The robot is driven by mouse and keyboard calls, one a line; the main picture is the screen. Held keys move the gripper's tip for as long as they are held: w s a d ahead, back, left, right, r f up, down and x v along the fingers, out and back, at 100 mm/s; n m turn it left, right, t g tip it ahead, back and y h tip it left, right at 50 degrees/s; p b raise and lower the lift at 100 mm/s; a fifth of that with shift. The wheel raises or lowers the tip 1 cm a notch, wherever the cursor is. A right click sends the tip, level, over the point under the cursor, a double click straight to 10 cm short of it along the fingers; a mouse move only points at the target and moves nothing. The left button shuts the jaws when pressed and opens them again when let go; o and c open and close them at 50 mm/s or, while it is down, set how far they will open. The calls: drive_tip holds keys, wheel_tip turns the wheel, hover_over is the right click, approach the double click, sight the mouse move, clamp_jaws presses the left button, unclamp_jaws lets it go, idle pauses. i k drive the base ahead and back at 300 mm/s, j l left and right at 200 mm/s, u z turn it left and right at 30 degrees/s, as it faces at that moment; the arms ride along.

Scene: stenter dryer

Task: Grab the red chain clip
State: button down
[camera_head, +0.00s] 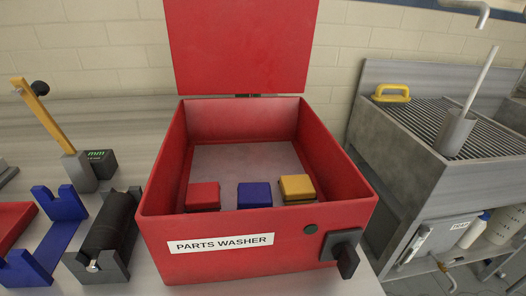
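The red chain clip (203,195) looks like a small red block with a dark base. It sits upright inside the open red parts washer (205,262), at the near left of its floor. A blue clip (254,195) stands to its right, and a yellow clip (297,188) stands to the right of the blue one. The three are apart in a row near the front wall. The front wall hides their lowest edges. My gripper does not show in this view.
The washer's red lid (241,45) stands raised behind it. A black handle (344,255) juts from its front right. Left are a black roller on a stand (110,222), a blue cradle (60,235) and a yellow-levered gauge (75,165). Right is a metal sink (395,130).

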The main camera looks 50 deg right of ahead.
sight(203, 196)
drive_tip(key=k+l, duration=0.95)
drive_tip(key=l, duration=0.15)
